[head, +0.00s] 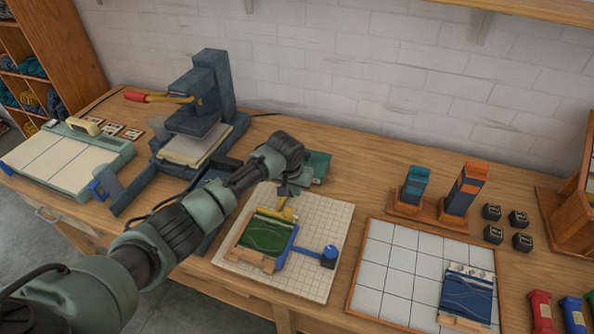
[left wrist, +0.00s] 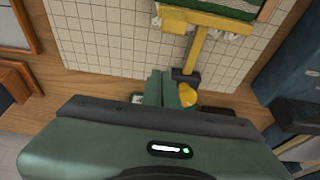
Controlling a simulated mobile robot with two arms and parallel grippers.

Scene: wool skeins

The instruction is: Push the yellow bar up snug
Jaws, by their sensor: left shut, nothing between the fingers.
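The yellow bar (head: 276,214) lies along the far edge of a green woven piece (head: 263,236) on a white gridded board (head: 318,285). In the left wrist view the yellow bar (left wrist: 205,22) has a yellow stem (left wrist: 196,52), a black collar and a rounded yellow knob (left wrist: 187,96). White fringe shows around the bar. Any small gap between bar and weave is hard to tell. My left gripper (head: 285,191) is shut and empty at the knob end of the stem. Its fingers (left wrist: 164,90) are right beside the knob; contact is unclear. My right gripper is not in view.
A blue bar with a blue knob (head: 329,256) lies along the weave's right side, and a wooden strip (head: 254,260) along its near edge. A dark press (head: 205,105) stands behind left. A tiled tray (head: 392,270) with a blue woven piece (head: 467,295) lies to the right.

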